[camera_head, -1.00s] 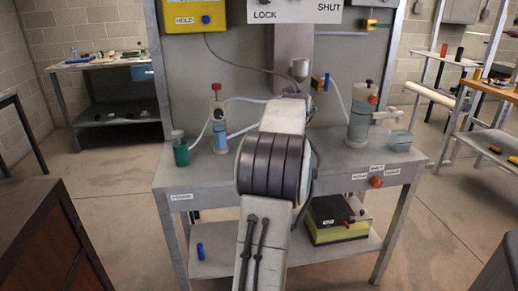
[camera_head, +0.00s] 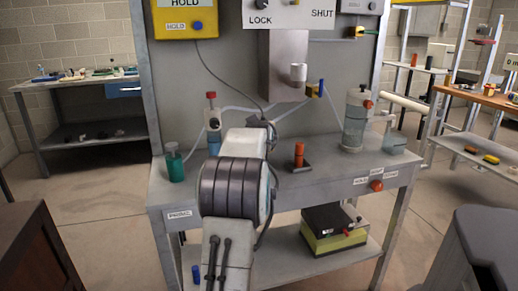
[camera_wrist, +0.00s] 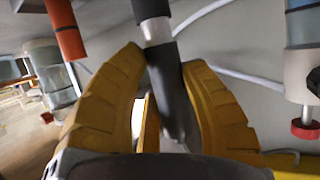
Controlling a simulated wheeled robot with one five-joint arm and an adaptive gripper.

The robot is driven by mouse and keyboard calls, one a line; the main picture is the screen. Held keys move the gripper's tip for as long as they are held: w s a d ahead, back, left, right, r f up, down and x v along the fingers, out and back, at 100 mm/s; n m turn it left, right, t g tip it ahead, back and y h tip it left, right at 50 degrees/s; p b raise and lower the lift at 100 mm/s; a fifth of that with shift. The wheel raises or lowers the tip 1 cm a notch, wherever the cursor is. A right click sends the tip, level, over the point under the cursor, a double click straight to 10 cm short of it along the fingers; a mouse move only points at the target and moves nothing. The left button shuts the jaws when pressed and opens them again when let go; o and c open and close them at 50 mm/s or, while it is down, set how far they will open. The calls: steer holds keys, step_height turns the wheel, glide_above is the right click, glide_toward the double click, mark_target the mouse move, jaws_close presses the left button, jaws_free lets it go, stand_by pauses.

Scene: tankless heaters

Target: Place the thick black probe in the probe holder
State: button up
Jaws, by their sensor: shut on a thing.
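My gripper (camera_wrist: 164,58) has its two yellow fingers closed around a thick black probe (camera_wrist: 172,85) with a pale grey band, in the wrist view. The probe runs from the top edge down between the fingers. In the head view my arm reaches over the bench, and its own links hide the fingers and most of what they hold. I cannot tell for sure which thing is the probe holder. A small yellow and blue bracket (camera_head: 315,90) sits on the back panel. An orange cylinder (camera_head: 299,154) stands on a dark base on the bench; it also shows in the wrist view (camera_wrist: 65,28).
A red-topped bottle (camera_head: 212,122) and a green jar (camera_head: 174,164) stand left of my arm. A clear canister (camera_head: 355,122) stands right, with tubes running between.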

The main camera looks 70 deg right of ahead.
steer(key=shift+w+f+b, duration=0.1)
steer(key=shift+f+b, duration=0.5)
steer(key=shift+f, duration=0.8)
steer(key=shift+f, duration=0.1)
steer(key=shift+f, duration=0.1)
steer(key=o, duration=1.2)
steer(key=shift+r, duration=0.3)
